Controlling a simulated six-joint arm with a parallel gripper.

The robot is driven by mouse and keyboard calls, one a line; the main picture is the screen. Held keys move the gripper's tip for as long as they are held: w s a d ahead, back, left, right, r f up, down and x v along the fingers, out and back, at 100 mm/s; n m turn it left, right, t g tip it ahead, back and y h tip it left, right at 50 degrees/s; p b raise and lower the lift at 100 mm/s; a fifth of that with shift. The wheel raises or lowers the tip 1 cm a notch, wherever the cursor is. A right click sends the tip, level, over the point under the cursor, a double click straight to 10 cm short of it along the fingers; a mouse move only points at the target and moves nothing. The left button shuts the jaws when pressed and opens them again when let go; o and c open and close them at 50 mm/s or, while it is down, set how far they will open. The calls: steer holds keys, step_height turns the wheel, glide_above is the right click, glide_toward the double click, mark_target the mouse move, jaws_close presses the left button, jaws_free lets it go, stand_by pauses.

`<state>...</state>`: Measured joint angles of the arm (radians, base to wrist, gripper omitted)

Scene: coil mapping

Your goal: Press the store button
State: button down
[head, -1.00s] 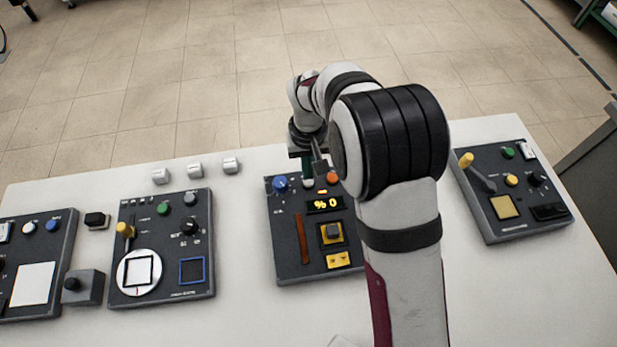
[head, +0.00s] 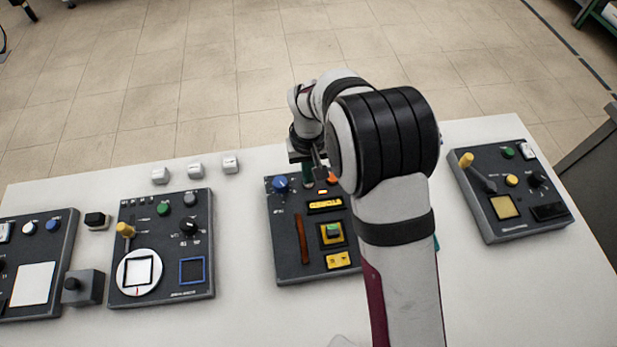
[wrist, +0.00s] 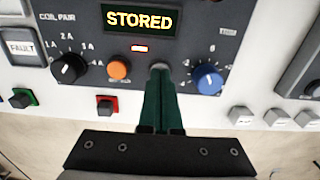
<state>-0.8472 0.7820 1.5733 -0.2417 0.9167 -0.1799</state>
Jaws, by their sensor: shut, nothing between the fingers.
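The middle panel (head: 290,255) stands on the white table. Its display (wrist: 141,20) reads STORED in yellow, with a small lit orange lamp (wrist: 139,48) by it. My gripper (wrist: 160,72) is shut and empty, its green fingers pointing at the panel. A pale round button (wrist: 160,66) shows right at the fingertips, partly hidden by them, between the orange button (wrist: 119,69) and the blue knob (wrist: 207,80). I cannot tell whether the tips touch it, and its label is hidden. In the head view my gripper (head: 320,173) is over the panel's far edge.
Other panels stand left (head: 160,285) and right (head: 510,200). White cubes (head: 195,171) lie behind them at the back left. A red-based block (wrist: 107,104) and a green-based block (wrist: 23,98) lie beside the panel. My arm hides the panel's right side.

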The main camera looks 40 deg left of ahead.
step_height(320, 180, up, 6)
steer(key=shift+r, duration=0.25)
stand_by(0.6)
steer(key=shift+w+d+r, duration=0.1)
steer(key=shift+d, duration=0.1)
steer(key=s+d+r+m, duration=0.1)
steer(key=d+r+m, duration=0.2)
steer(key=d+r, duration=0.35)
steer(key=s+d+r+m, duration=0.1)
steer(key=d+r+m, duration=0.2)
steer(key=d, duration=0.7)
steer(key=s+d+m+y, duration=0.1)
steer(key=s+d+m, duration=0.7)
steer(key=s+d, duration=0.5)
steer(key=shift+s+d+r+m+y, duration=0.3)
steer(key=shift+s+y, duration=0.1)
steer(key=shift+s, duration=0.75)
